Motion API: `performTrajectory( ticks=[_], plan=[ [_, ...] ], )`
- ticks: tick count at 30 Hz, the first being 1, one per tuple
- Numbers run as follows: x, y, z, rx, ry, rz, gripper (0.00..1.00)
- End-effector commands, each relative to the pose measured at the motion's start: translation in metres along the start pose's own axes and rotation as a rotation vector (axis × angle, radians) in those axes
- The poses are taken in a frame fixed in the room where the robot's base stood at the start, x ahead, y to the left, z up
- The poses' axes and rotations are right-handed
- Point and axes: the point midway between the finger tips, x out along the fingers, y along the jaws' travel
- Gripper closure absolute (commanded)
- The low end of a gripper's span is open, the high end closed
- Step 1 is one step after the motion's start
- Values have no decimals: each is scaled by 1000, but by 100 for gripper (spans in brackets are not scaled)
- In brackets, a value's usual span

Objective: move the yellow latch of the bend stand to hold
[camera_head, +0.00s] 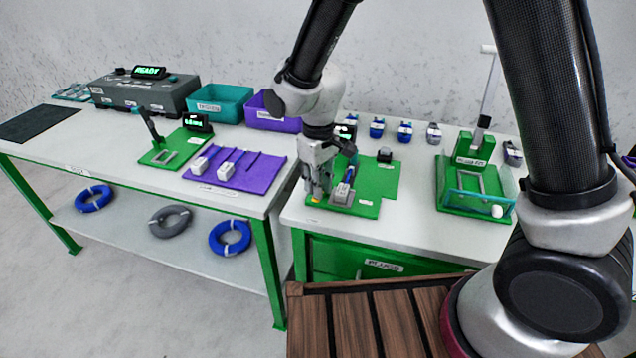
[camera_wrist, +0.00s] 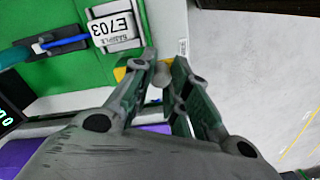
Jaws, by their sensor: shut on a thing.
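The bend stand is a green plate (camera_head: 372,208) on the right-hand table, also in the wrist view (camera_wrist: 60,78).
A green stand with an upright lever (camera_head: 474,147) is at the right. Several grey-and-blue pieces line the table's back. The left table holds a purple board (camera_head: 250,180) with grey blocks, a teal bin (camera_head: 219,102), a purple bin (camera_head: 272,112) and a grey READY box (camera_head: 145,90).

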Motion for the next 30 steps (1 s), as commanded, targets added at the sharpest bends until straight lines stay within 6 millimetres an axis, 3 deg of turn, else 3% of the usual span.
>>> performTrajectory(
  ticks=[14,30],
  plan=[
    [0,4,6,-130,-2,0,100],
    [0,21,21,-618,-5,0,100]
  ],
)
